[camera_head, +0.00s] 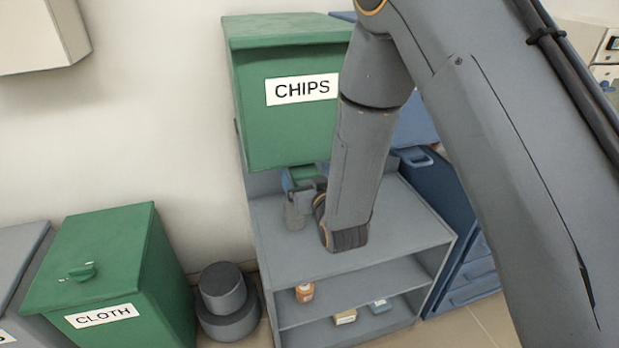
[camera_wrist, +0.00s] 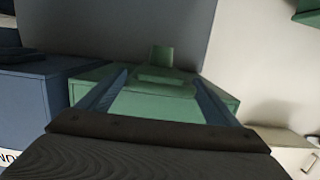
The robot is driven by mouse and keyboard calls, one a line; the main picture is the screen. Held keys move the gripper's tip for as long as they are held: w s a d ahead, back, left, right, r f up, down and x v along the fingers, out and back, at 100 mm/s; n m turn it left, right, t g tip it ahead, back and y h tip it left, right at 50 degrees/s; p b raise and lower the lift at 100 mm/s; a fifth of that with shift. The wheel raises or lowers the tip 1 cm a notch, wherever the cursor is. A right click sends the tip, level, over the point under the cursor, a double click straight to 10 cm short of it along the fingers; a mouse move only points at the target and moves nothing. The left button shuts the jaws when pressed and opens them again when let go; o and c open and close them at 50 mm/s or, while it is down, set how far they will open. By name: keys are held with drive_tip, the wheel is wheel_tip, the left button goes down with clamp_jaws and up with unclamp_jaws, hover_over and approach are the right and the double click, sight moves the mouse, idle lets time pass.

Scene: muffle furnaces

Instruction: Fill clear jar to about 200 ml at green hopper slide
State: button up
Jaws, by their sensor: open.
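The green hopper (camera_head: 262,130), labelled CHIPS, stands against the wall above a grey shelf unit. A small green part (camera_head: 305,172), seemingly its slide, shows under the hopper. The clear jar (camera_head: 294,216) stands upright on the unit's top, below that part; its fill level is too small to tell. My gripper (camera_head: 300,182) is open, close under the hopper and just above the jar; whether it touches the slide cannot be told. In the wrist view, my gripper's two blue fingers (camera_wrist: 158,98) are spread, with a green boxy shape with a raised tab visible between them.
A green CLOTH bin (camera_head: 150,255) and a dark round stepped object (camera_head: 222,290) stand left of the grey shelf unit (camera_head: 390,235). Blue bins (camera_head: 445,190) stand at right. My arm blocks much of the right side.

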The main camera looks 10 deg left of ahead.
sight(305, 172)
drive_tip(key=shift+p+x, duration=0.45)
drive_tip(key=shift+x, duration=1.8)
drive_tip(key=shift+d, duration=0.1)
drive_tip(key=c, duration=1.2)
